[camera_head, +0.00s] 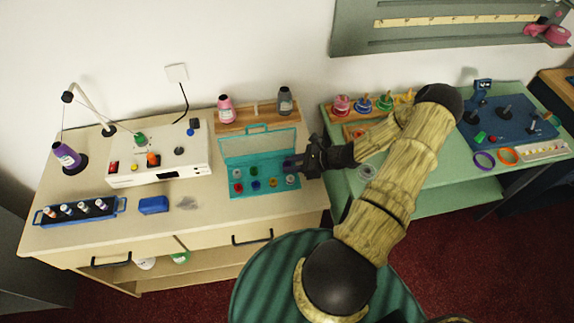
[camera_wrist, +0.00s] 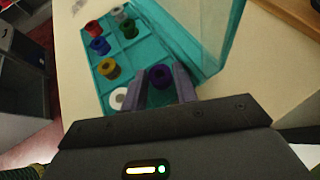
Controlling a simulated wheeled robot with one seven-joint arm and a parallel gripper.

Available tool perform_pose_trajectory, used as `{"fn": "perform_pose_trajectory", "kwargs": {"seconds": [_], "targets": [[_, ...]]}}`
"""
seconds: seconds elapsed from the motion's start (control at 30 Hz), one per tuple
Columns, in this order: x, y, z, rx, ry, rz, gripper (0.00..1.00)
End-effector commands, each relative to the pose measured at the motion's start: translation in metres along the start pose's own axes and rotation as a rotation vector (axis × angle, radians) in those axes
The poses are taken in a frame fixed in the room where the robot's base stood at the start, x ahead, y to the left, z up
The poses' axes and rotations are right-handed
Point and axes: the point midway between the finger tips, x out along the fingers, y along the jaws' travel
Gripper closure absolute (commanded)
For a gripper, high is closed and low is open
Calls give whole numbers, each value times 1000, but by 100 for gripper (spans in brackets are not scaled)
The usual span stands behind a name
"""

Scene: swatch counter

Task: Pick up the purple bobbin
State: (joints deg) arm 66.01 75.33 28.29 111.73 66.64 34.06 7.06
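The purple bobbin (camera_wrist: 160,76) shows in the wrist view between the two fingers of my gripper (camera_wrist: 162,88), at the near end of the teal box (camera_wrist: 188,55). A finger stands on each side of it. Any gap between fingers and bobbin is too small to tell. The fingers are spread apart. In the head view my gripper (camera_head: 293,163) reaches from the right over the right end of the open teal box (camera_head: 232,193) and mostly hides the purple bobbin.
In the box sit red (camera_wrist: 94,28), blue (camera_wrist: 100,46), yellow (camera_wrist: 108,69), white (camera_wrist: 118,98) and green (camera_wrist: 129,29) bobbins. The clear lid (camera_head: 255,143) stands raised behind them. A wooden stand with pink (camera_head: 225,110) and grey (camera_head: 285,101) spools is behind the box.

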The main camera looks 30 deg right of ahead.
Motion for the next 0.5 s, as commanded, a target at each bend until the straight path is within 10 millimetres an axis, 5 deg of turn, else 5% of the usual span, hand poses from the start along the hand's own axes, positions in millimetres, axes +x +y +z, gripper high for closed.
{"fn": "perform_pose_trajectory", "kwargs": {"seconds": [0.2,0.37,0.5], "targets": [[0,0,0,0,0,0,71],[0,0,0,0,0,0,98],[0,0,0,0,0,0,98]]}}
